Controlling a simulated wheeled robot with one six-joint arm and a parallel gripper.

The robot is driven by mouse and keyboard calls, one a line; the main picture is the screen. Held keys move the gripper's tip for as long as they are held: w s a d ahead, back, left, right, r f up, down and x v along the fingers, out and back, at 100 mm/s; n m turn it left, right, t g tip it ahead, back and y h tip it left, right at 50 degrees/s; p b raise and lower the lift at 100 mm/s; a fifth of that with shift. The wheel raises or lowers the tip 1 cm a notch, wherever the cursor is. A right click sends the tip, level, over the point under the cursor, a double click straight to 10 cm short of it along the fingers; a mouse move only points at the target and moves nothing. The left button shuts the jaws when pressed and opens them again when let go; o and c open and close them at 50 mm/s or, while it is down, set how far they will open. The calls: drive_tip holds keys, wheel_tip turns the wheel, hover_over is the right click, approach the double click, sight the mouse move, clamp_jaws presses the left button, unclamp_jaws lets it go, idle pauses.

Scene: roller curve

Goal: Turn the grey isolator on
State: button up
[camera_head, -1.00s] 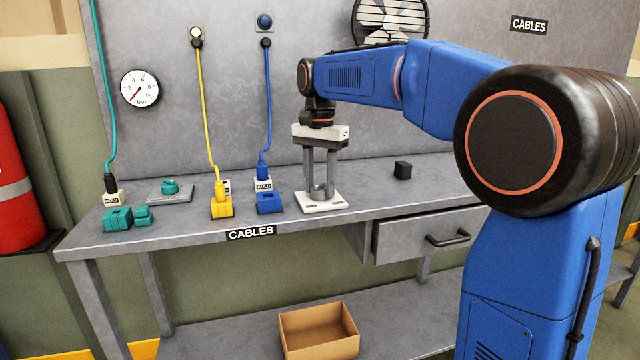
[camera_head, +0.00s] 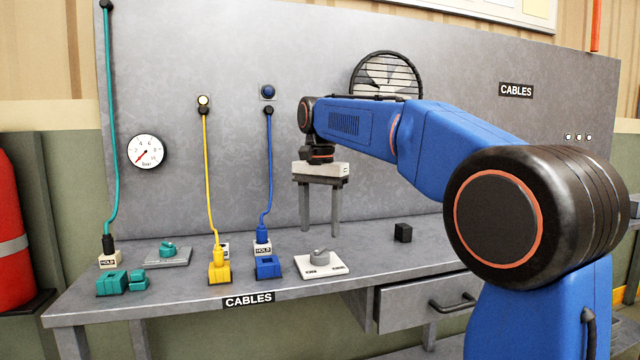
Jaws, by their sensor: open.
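The grey isolator knob (camera_head: 320,257) sits on a white labelled plate (camera_head: 322,271) on the workbench, right of the blue socket. The small print on the plate is too small to read, and I cannot tell for sure which mark the knob points at. My gripper (camera_head: 320,232) hangs over it, pointing straight down. Its two grey fingers are apart with nothing between them, and their tips are above the knob, clear of it.
A teal knob on a grey plate (camera_head: 167,252) stands at the left. Teal, yellow (camera_head: 219,270) and blue (camera_head: 267,267) connectors with hanging cables are left of the isolator. A black cube (camera_head: 403,232) stands to its right. The bench between has free room.

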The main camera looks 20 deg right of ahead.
sight(320, 249)
wheel_tip(320, 249, up, 11)
idle(0.4)
drive_tip(key=shift+f, duration=0.15)
drive_tip(key=s+d+f+n+t, duration=0.1)
drive_tip(key=s+d+f+n, duration=0.1)
drive_tip(key=s+f, duration=0.9)
drive_tip(key=s+d+f+n+t, duration=0.2)
drive_tip(key=s+f+n, duration=0.2)
drive_tip(key=s+f, duration=0.7)
drive_tip(key=s+d+f+n+t, duration=0.1)
drive_tip(key=s+d+f+n, duration=0.2)
drive_tip(key=s+f, duration=0.8)
wheel_tip(320, 249, down, 4)
drive_tip(key=shift+s+r+t, duration=0.2)
drive_tip(key=shift+r+t, duration=0.05)
drive_tip(key=shift+t, duration=0.15)
